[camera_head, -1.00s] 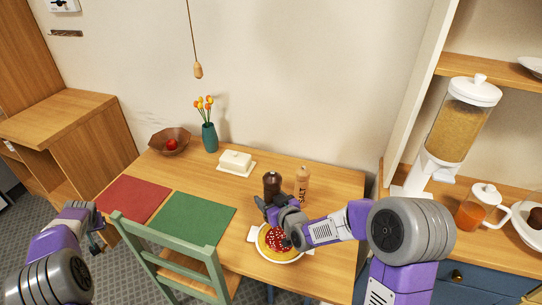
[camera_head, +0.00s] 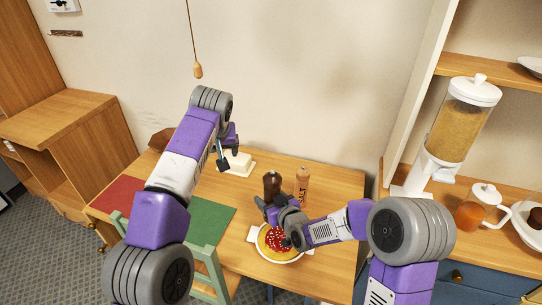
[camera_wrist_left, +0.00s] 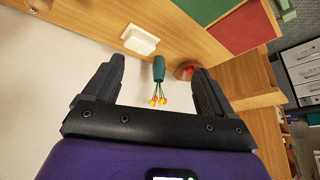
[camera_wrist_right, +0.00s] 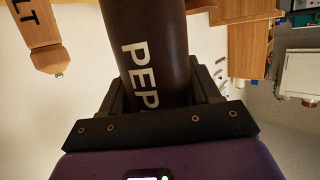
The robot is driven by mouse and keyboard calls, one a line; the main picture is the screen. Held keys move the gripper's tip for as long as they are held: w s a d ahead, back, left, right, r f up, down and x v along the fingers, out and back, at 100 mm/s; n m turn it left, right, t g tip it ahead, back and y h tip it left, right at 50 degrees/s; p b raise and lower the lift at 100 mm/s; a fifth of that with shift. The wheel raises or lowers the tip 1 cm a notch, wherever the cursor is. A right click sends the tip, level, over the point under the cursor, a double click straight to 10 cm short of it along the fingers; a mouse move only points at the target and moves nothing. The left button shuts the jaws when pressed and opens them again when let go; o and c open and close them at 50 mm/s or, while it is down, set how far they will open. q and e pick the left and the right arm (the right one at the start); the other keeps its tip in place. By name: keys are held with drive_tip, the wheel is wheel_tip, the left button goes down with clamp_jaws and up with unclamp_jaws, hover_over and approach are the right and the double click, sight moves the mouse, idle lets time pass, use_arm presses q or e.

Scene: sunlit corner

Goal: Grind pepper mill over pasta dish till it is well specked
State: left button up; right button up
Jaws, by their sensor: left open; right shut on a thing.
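The dark pepper mill (camera_head: 271,183) is upright behind the pasta dish. My right gripper (camera_head: 268,204) is shut around its body; I cannot tell whether its base touches the table. In the right wrist view the mill (camera_wrist_right: 150,45) shows white letters "PEP" between the fingers. The pasta dish (camera_head: 266,250), yellow with red topping and pale bits, is on a white plate near the table's front, partly hidden by my right gripper. My left gripper (camera_head: 228,156) is open and empty, raised near the butter dish; the left wrist view shows its parted fingers (camera_wrist_left: 158,72).
The light wooden salt mill (camera_head: 302,184) stands right of the pepper mill. The white butter dish (camera_head: 240,163), teal vase (camera_wrist_left: 158,68) and wooden bowl (camera_head: 160,140) stand at the back left. Red and green mats lie in front; a green chair (camera_head: 214,268) is at the front edge.

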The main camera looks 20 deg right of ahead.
sight(272, 175)
use_arm(q)
drive_tip(key=s+d+r+m+g+h, duration=0.2)
drive_tip(key=s+d+r+m, duration=0.1)
drive_tip(key=s+d, duration=0.8)
drive_tip(key=x, duration=0.8)
drive_tip(key=w+x, duration=0.1)
drive_tip(key=x, duration=0.3)
drive_tip(key=shift+w+d+r, duration=0.1)
drive_tip(key=shift+d+r, duration=0.1)
drive_tip(key=shift+d, duration=0.15)
drive_tip(key=c, duration=1)
drive_tip(key=o, duration=1)
drive_tip(key=v, duration=1.2)
drive_tip(key=shift+s+d, duration=0.15)
drive_tip(key=shift+s, duration=0.1)
drive_tip(key=shift+c, duration=0.2)
